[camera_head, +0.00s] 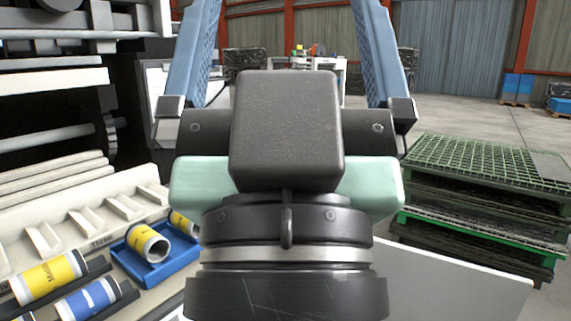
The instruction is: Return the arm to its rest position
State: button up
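My gripper (288,30) fills the middle of the camera_head view, seen from behind its wrist. Its two blue fingers stand wide apart and point away from me, up the picture. Their tips are cut off by the top edge. No held object shows between the fingers, only the far background. The dark wrist and the pale green housing hide much of what lies directly in front of me.
At left, a pale rack (118,212) holds a yellow-labelled cylinder (48,277) and a blue-labelled one (90,298). A blue tray (178,273) holds yellow-labelled cylinders (148,244). Dark machinery rises behind. Stacked green-edged pallets (480,165) stand at right. Floor beyond is open.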

notch_tip(320, 180, up, 29)
jog(key=p, duration=2.6)
jog(key=shift+a+p, duration=0.1)
jog(key=shift+p, duration=0.2)
jog(key=shift+c, duration=0.2)
